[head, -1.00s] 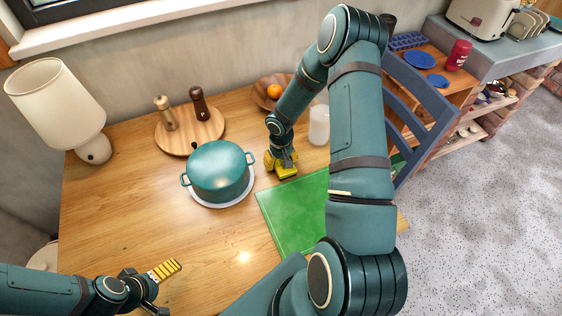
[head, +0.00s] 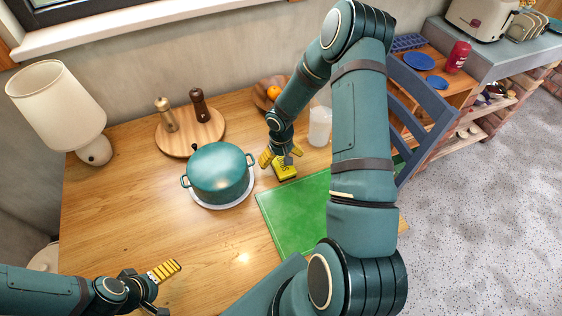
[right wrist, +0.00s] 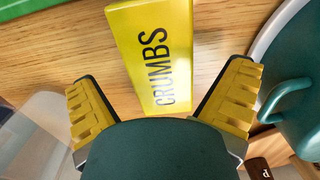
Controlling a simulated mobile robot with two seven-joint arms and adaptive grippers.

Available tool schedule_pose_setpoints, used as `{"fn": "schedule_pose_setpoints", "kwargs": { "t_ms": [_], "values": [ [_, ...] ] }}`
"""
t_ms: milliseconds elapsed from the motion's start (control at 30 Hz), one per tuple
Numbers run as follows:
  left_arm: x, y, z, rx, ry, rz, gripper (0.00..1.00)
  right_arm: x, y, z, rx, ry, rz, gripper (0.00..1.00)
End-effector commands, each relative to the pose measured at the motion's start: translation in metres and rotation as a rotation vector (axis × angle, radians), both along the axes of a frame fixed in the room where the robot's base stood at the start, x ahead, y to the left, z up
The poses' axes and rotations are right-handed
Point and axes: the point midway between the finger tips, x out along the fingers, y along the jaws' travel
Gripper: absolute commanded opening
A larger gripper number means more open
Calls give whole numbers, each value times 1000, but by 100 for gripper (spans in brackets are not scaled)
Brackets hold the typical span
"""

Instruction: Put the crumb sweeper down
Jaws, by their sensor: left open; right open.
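The crumb sweeper is a yellow block (head: 284,169) marked "CRUMBS". It rests on the wooden table between the teal pot and the green mat. In the right wrist view the sweeper (right wrist: 152,50) lies between and beyond my open fingers, touching neither. My right gripper (head: 280,156) is open just above and behind the sweeper; its yellow-padded fingers also show in the right wrist view (right wrist: 165,100). My left gripper (head: 160,277) is open and empty over the table's front left; its far finger is partly hidden.
A teal lidded pot (head: 218,173) stands on a white plate left of the sweeper. A green mat (head: 290,215) lies in front, a clear glass (head: 319,126) stands to the right. A round board (head: 180,143) with two mills is behind. The table's left front is free.

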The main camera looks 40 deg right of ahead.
Motion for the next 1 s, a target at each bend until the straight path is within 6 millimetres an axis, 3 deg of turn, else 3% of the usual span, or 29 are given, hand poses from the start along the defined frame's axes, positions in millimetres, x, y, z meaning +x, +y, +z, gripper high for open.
{"fn": "schedule_pose_setpoints", "kwargs": {
  "t_ms": [200, 400, 600, 767, 867, 967, 1000],
  "values": [
    [3, 1, 9, 2, -6, 4, 98, 1, 0, 50, -1, -3, 0, 100],
    [4, 1, 14, 2, -10, 8, 98, 0, 0, 83, 0, -1, 1, 100],
    [5, 1, 15, 3, -11, 9, 98, 0, 1, 98, 1, 1, 1, 100],
    [5, 1, 15, 3, -11, 9, 98, 0, 3, 99, 5, 0, 4, 100],
    [5, 1, 15, 2, -11, 9, 98, 0, 27, 90, 49, -12, 27, 100],
    [5, 1, 15, 2, -11, 9, 98, -2, 82, 72, 146, -45, 73, 100],
    [5, 1, 15, 2, -11, 9, 98, -6, 112, 64, 195, -63, 92, 100]
  ]
}}
